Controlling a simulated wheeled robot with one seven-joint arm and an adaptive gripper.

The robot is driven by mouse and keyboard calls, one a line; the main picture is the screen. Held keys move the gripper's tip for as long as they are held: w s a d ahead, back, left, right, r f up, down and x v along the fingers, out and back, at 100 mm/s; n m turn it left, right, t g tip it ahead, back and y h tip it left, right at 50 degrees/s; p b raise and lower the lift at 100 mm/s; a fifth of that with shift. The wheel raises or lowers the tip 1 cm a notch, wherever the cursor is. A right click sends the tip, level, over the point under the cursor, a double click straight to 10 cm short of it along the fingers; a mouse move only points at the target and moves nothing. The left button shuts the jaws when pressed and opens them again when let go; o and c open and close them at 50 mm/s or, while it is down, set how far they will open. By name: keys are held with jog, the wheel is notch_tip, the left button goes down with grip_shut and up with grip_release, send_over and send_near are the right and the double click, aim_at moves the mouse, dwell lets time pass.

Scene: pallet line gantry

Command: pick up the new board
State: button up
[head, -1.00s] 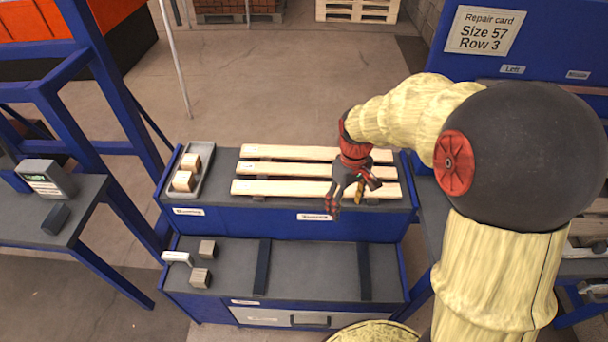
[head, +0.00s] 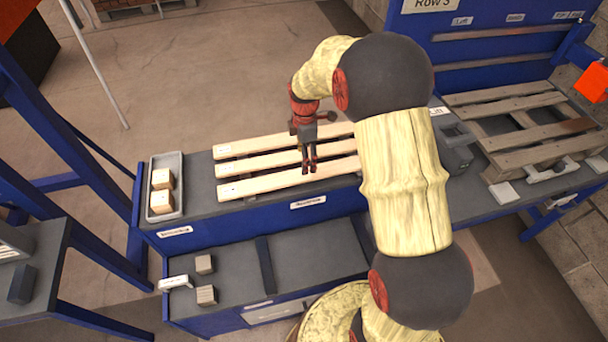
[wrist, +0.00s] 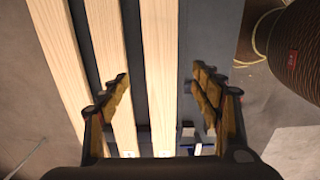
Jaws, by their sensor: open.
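Three pale new boards lie side by side on the upper shelf of the blue bench: a back board (head: 260,144), a middle board (head: 260,164) and a front board (head: 255,186). My gripper (head: 308,171) points down over the front board, right of its middle. In the wrist view, my open gripper (wrist: 161,72) has one finger on each side of the front board (wrist: 159,40). The middle board (wrist: 106,40) and back board (wrist: 58,60) lie to the left there. Nothing is held. Whether the fingers touch the board cannot be told.
A grey tray (head: 178,211) with two wooden blocks stands left of the boards. The lower shelf (head: 232,273) holds two small blocks at its left. A slatted pallet (head: 487,107) with one darker board lies on the right bench. A dark grey device (head: 455,150) stands between.

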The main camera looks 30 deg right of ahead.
notch_tip(320, 180, down, 7)
jog(key=shift+d+f+b, duration=0.1)
jog(key=shift+f+b, duration=0.05)
jog(key=shift+b, duration=1.1)
jog(key=shift+s, duration=0.1)
jog(key=shift+c, duration=0.3)
jog(key=c, duration=1.4)
jog(key=shift+o, duration=0.2)
